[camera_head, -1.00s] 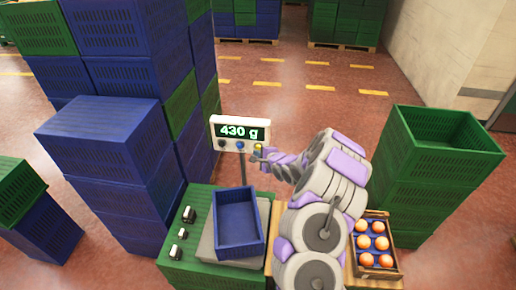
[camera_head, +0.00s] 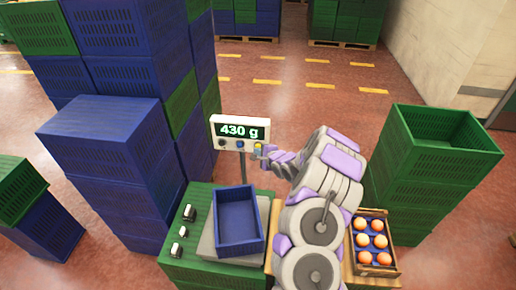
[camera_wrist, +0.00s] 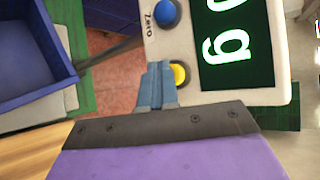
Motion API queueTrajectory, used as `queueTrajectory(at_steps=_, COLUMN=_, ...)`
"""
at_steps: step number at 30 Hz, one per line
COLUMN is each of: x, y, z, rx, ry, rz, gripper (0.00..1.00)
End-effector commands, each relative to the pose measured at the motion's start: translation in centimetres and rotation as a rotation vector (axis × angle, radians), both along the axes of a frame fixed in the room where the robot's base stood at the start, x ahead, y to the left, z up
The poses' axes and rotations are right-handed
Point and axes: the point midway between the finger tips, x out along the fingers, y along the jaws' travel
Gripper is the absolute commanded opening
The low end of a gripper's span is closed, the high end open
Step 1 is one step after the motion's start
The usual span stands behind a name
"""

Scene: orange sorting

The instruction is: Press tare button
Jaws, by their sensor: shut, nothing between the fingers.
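The white scale display (camera_head: 240,133) stands on a post and reads 430 g. It has a dark, a blue and a yellow button in a row under the screen. In the wrist view the blue button (camera_wrist: 167,13) is labelled "Zero", and the yellow button (camera_wrist: 178,74) lies beside my fingertips; its label is hidden. My gripper (camera_wrist: 158,70) is shut and empty, its tips at the near side of the yellow button. I cannot tell whether they touch it. An empty blue crate (camera_head: 236,246) sits on the scale platform (camera_head: 206,246).
A wooden crate (camera_head: 394,260) with several oranges is at the lower right. Stacked green crates (camera_head: 440,125) stand on the right and tall blue crate stacks (camera_head: 95,145) on the left. Small dark-and-white items (camera_head: 189,213) lie left of the scale.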

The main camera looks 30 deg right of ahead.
Motion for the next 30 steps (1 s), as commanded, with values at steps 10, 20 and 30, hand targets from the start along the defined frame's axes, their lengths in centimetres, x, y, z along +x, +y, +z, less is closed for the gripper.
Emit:
queueTrajectory(at_steps=10, x=0.23, y=-0.27, z=-0.01, rx=-0.001, ry=0.001, rz=-0.002, gripper=0.0)
queueTrajectory(at_steps=20, x=0.49, y=-0.42, z=-0.02, rx=-0.001, ry=0.002, rz=-0.001, gripper=0.0)
queueTrajectory(at_steps=30, x=0.61, y=-0.45, z=-0.03, rx=0.0, ry=0.0, rz=-0.001, gripper=0.0)
